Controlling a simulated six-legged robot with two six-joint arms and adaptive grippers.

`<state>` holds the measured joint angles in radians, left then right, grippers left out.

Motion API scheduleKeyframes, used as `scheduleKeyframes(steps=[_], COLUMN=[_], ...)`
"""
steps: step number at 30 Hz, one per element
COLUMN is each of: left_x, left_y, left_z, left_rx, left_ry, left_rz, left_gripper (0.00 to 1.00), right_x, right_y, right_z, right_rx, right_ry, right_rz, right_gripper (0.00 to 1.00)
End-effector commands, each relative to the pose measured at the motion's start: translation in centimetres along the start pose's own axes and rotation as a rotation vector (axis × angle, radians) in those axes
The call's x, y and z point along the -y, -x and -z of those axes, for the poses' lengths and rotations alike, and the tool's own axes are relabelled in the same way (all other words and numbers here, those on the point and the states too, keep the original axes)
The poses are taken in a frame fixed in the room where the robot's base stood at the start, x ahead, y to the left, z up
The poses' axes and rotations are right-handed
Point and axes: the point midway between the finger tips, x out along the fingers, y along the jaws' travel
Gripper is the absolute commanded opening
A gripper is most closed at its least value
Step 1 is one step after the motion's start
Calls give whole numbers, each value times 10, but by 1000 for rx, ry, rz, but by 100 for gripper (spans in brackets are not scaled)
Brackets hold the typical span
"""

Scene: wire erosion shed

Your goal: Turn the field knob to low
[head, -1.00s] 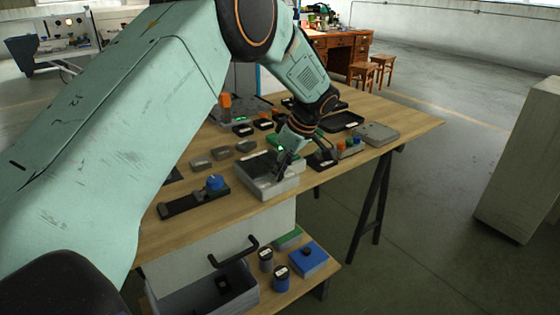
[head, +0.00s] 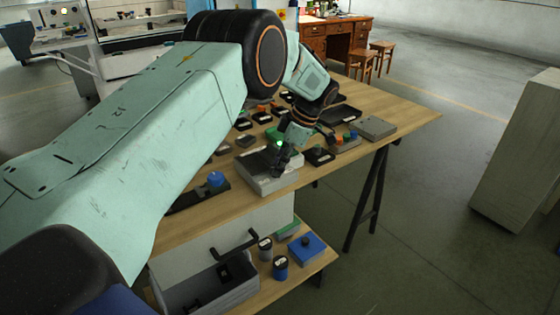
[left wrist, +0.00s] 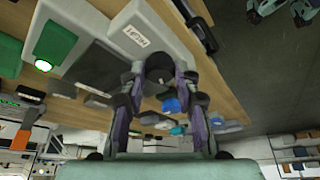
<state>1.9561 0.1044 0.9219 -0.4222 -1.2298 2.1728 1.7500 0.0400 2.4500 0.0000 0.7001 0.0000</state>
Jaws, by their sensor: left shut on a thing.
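A light grey box (head: 264,182) sits on the wooden workbench near its front edge. My left gripper (head: 279,166) points down over the right part of its top. In the left wrist view, the two fingers of my left gripper (left wrist: 162,92) close around a dark round knob (left wrist: 160,66) on the box. The fingers hide much of the knob, and I cannot tell its setting. A white label (left wrist: 131,38) lies near the knob, too small to read surely. My right gripper is in neither view.
A blue knob (head: 215,179) on a dark base stands left of the box. A block with coloured knobs (head: 348,140) and a grey case (head: 374,128) stand to the right. Below are an open drawer (head: 240,291) and a blue box (head: 307,249). The bench's right end (head: 418,117) is bare.

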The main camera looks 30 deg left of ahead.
Motion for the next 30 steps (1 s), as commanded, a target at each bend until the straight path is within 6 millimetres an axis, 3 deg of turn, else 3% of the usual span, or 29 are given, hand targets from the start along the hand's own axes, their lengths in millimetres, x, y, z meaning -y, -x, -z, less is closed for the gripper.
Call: scheduleKeyframes(steps=[9,10,18,30], left_x=[3,3,2,0], left_y=[-4,-4,-2,8], left_z=[-1,-1,0,0], left_rx=[-1,-1,-1,1], left_ry=[0,0,0,0], left_rz=[11,11,6,-1], left_gripper=[0,32,54,54], right_x=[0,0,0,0], right_y=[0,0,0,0], right_z=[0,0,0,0], right_rx=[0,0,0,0], right_ry=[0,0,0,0], right_rz=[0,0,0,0], right_gripper=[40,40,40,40])
